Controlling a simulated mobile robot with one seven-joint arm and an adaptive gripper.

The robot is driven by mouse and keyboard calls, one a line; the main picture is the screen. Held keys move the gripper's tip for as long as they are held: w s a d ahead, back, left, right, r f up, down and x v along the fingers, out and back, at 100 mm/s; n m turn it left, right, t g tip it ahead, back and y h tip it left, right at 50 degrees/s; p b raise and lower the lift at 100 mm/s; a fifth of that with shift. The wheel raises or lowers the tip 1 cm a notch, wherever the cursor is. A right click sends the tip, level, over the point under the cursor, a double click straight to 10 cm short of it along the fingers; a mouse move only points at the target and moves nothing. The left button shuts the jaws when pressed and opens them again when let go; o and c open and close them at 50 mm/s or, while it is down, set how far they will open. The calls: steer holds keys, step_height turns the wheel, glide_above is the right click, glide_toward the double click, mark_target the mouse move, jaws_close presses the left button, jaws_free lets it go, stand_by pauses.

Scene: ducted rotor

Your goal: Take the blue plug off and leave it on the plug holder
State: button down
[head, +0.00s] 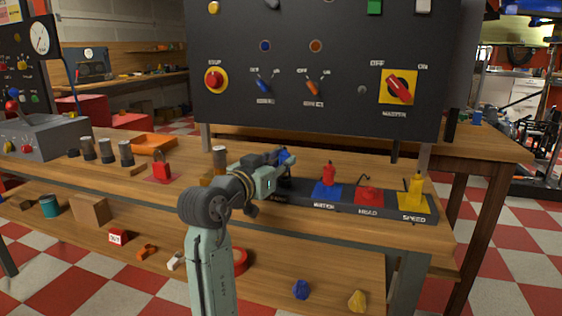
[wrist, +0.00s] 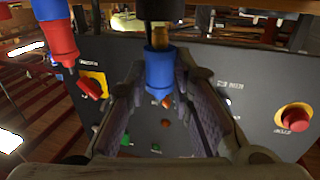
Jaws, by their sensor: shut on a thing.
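My gripper (head: 274,168) is shut on the blue plug (head: 286,156), over the left end of the dark socket strip (head: 345,199). In the wrist view, which looks upside down, the blue plug (wrist: 158,72) is between the two fingers (wrist: 158,98). A brass-coloured part (wrist: 160,37) joins the plug, and a black piece (wrist: 160,9) is at the top edge. I cannot tell whether the brass part is still seated in it. My gripper hides that end of the strip. I cannot make out which thing is the plug holder.
A red plug (head: 328,174) stands on the blue MOTOR place, a low red one (head: 369,195) at HEAD, and a yellow one (head: 416,188) at SPEED. The control panel (head: 320,70) stands behind. An orange tray (head: 153,143) and several dark posts (head: 106,150) are left on the bench.

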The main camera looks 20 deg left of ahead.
steer(key=shift+f+b, duration=0.6)
steer(key=shift+f, duration=0.45)
steer(key=c, duration=1.3)
jaws_free()
steer(key=shift+s, duration=0.1)
steer(key=v, duration=1.2)
